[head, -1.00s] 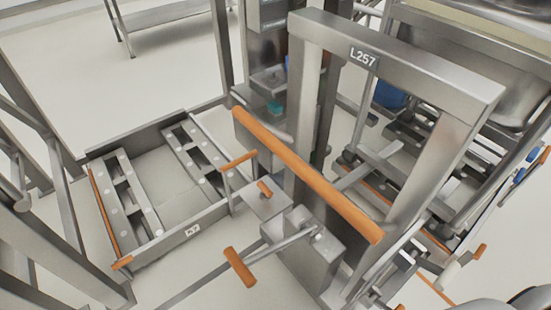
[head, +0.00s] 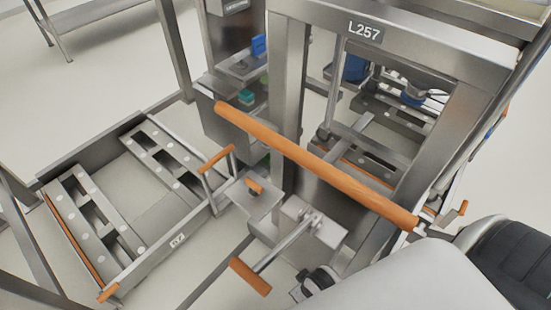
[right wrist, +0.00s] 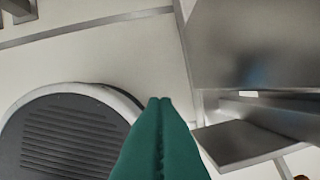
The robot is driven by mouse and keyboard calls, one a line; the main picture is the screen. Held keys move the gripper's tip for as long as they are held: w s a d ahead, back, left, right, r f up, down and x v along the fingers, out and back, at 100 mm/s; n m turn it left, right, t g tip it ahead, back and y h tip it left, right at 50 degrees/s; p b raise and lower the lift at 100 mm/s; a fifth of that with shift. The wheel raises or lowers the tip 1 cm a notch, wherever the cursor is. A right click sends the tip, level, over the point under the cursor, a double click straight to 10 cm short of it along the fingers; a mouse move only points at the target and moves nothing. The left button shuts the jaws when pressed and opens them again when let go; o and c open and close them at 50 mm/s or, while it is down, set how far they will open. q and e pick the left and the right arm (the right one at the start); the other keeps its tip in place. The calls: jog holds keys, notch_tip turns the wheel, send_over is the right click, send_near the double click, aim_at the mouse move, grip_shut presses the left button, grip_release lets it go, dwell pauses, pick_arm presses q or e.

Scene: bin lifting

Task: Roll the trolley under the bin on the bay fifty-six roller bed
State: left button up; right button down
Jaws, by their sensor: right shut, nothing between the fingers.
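The steel trolley frame marked L257 (head: 287,60) stands upright in the middle and right of the head view. Its orange push bar (head: 320,168) slants across the front. An orange-tipped pedal or lever (head: 250,278) sticks out low at the front. A low roller bed (head: 205,228) with a small, hard-to-read plate lies at the left with no bin on it. Another low bed (head: 385,122) shows through the frame. No bin is clearly recognisable. My right gripper (right wrist: 160,100) is shut and empty in the right wrist view, pointing past steel parts. My left gripper is out of view.
A steel table (head: 80,15) is at the far top left. Pale floor between it and the bed is clear. In the right wrist view, steel plates (right wrist: 240,145) stand close at the right.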

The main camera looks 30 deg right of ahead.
aim_at(281, 158)
jog(key=w+d+r+n+t+h+b, duration=0.1)
jog(key=w+d+r+n+t+h, duration=0.1)
jog(key=w+d+r+t, duration=0.45)
jog(key=w+d+r+n+t+h+b, duration=0.15)
jog(key=w+d+r, duration=0.25)
jog(key=w+r, duration=0.65)
jog(key=w+n+t+y, duration=0.2)
jog(key=w+n, duration=0.2)
jog(key=w, duration=0.1)
jog(key=w+n+t+y, duration=0.2)
jog(key=w+n, duration=0.3)
jog(key=w, duration=0.1)
jog(key=w+a+n+t+y, duration=0.1)
jog(key=w+n+t+y, duration=0.1)
jog(key=w+n, duration=0.3)
jog(key=shift+w+r+t, duration=0.25)
jog(key=shift+r+t, duration=0.15)
jog(key=shift+t, duration=0.1)
jog(key=shift+d, duration=0.15)
